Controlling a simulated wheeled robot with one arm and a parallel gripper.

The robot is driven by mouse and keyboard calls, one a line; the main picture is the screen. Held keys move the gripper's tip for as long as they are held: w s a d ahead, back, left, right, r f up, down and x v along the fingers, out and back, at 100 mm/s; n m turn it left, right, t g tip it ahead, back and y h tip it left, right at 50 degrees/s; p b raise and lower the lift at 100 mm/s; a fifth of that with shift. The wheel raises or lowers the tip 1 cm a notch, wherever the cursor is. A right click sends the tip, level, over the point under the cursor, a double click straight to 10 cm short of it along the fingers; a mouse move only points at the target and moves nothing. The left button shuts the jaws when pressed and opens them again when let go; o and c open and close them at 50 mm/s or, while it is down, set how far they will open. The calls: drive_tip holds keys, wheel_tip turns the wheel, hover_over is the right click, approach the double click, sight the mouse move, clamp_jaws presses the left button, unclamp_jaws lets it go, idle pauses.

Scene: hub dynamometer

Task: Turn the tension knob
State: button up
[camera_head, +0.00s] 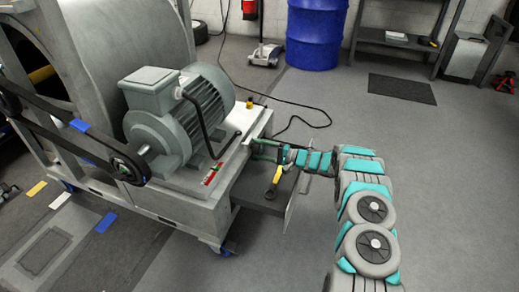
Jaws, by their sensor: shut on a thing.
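My gripper (262,150) reaches in from the right at the end of the grey and teal arm. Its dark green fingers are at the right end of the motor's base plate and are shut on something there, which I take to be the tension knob. The fingers cover the knob almost wholly, so its shape and turn angle cannot be told. The grey finned motor (180,112) sits on the base plate (190,178) to the left of my gripper.
A dark shelf (255,197) with a yellow-and-black tool (279,176) lies just below my gripper, beside a thin upright panel (294,208). A black cable (300,108) runs over the floor behind. A blue drum (317,35) stands farther back.

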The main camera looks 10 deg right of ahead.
drive_tip(key=shift+f+m, duration=0.1)
drive_tip(key=shift+m, duration=0.2)
drive_tip(key=o, duration=1.3)
drive_tip(key=shift+b+v, duration=0.35)
drive_tip(key=shift+v, duration=3.55)
